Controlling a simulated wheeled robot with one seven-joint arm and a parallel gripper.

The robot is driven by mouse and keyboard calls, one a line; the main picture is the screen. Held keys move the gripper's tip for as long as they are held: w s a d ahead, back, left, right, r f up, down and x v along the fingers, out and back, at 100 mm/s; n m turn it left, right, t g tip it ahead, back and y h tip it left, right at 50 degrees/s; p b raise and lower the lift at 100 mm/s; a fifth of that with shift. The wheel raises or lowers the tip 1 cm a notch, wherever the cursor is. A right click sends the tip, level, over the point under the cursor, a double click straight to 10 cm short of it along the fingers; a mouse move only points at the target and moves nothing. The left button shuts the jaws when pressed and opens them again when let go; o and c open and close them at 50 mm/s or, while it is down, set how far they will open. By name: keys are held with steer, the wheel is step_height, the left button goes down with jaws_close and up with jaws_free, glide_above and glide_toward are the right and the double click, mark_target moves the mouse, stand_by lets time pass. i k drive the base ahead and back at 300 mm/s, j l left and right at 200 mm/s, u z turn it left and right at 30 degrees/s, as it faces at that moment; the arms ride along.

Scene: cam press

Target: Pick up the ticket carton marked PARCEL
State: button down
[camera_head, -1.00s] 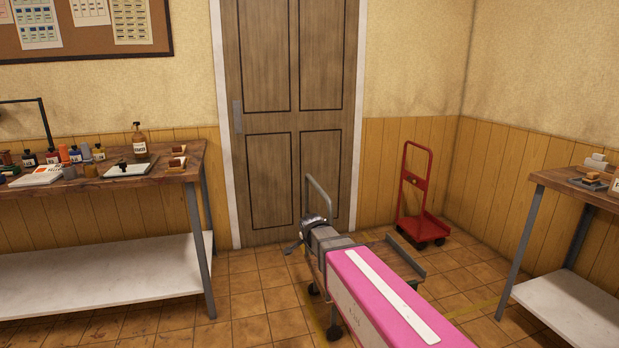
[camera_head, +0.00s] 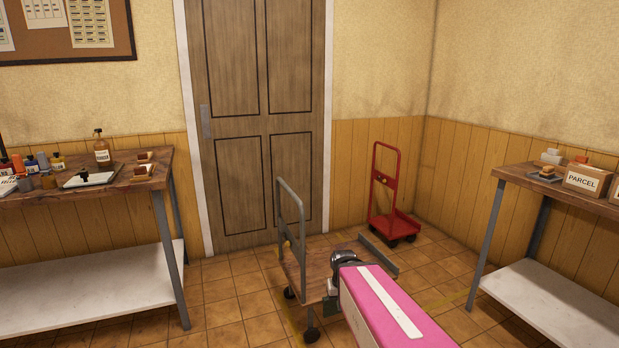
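The brown carton marked PARCEL (camera_head: 586,181) stands upright on the wooden bench top at the right, its label facing me. Another carton (camera_head: 615,196) beside it is cut off by the right edge of the picture. My gripper (camera_head: 345,257) is at the far end of my pink and white arm, low in the middle of the view. It is well to the left of the PARCEL carton and apart from it. Its fingers are mostly hidden by the arm, so I cannot tell whether they are open.
A flatbed trolley (camera_head: 318,270) stands on the tiled floor near my gripper. A red hand cart (camera_head: 393,222) is in the corner. Small blocks (camera_head: 551,157) lie left of the PARCEL carton. A left bench (camera_head: 155,180) holds bottles and a tray. A closed door is behind.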

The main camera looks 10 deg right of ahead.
mark_target(590, 181)
steer(key=l+z, duration=0.1)
steer(key=z, duration=0.7)
steer(key=l+z, duration=0.15)
steer(key=z, duration=0.25)
steer(key=l+z, duration=0.1)
steer(key=z, duration=0.75)
steer(key=k+j+z, duration=0.2)
steer(key=i+j, duration=0.05)
